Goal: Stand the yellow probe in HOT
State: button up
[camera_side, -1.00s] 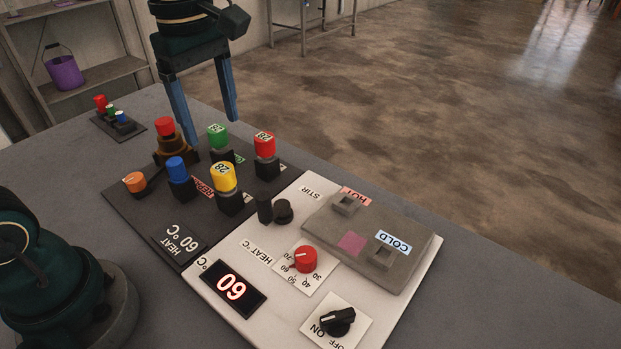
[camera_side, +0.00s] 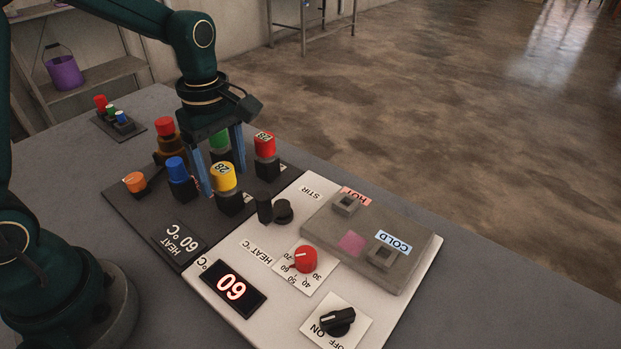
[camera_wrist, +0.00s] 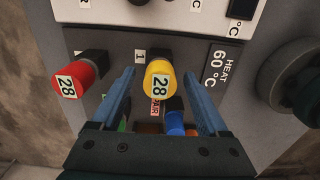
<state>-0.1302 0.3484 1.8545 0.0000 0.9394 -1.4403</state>
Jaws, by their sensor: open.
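The yellow probe (camera_side: 223,177), its cap marked 28, stands upright in a black holder on the dark board. In the wrist view the yellow probe (camera_wrist: 158,82) shows between the two blue fingers. My gripper (camera_side: 222,182) is open, pointing down, its fingers around or just above the cap; I cannot tell their exact height. The gripper also shows in the wrist view (camera_wrist: 160,72). The HOT socket (camera_side: 347,203), a square empty holder beside a pink HOT label, is on the grey block. The COLD socket (camera_side: 383,256) is empty beside its blue label.
Near the yellow probe stand a red probe (camera_side: 265,145), a green one (camera_side: 219,141) and a blue one (camera_side: 176,169). An orange knob (camera_side: 134,182) is at the left. The white panel carries a red dial (camera_side: 306,259), a black switch (camera_side: 338,321) and a display (camera_side: 232,288) reading 60.

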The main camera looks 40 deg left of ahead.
jog(key=shift+f, duration=0.45)
jog(key=shift+c, duration=0.3)
grip_shut()
dwell(1.1)
